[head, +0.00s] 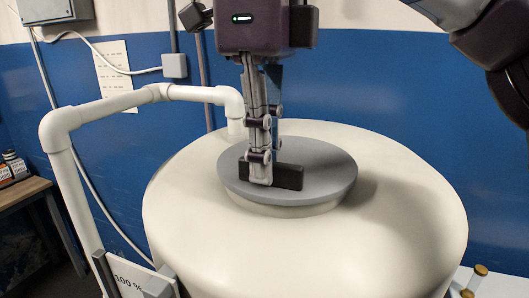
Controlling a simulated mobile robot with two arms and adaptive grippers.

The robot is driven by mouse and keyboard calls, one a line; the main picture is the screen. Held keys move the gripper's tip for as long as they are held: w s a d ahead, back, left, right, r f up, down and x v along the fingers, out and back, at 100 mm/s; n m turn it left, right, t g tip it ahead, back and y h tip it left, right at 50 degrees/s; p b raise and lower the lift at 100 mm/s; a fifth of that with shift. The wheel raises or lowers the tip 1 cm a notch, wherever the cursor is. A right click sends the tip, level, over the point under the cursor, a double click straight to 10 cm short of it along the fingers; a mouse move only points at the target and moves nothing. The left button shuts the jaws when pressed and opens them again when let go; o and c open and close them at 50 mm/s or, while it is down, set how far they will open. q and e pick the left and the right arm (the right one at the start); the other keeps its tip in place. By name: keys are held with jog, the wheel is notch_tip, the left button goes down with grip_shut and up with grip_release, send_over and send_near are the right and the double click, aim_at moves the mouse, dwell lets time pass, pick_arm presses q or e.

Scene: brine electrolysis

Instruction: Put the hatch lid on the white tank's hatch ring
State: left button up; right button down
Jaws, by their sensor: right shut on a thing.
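The hatch lid (328,172) is a flat grey disc with a black bar handle (291,178) on top. It lies level over the hatch ring (298,209) on top of the white tank (320,255). The ring's cream side shows below the lid's front edge; whether the lid rests fully on it, I cannot tell. My right gripper (264,176) points down from above and is shut on the lid's handle. My left gripper is not in view.
A white pipe (100,108) bends around the tank's left and back. A sign (128,280) stands at the lower left. A wooden bench (22,190) with small bottles is at the far left. The blue wall (400,90) is behind the tank.

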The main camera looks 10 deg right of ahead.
jog(key=shift+f, duration=0.2)
dwell(0.3)
jog(key=c, duration=2)
grip_release()
jog(key=shift+o, duration=0.2)
jog(key=shift+s+r, duration=0.1)
jog(key=shift+r, duration=3.65)
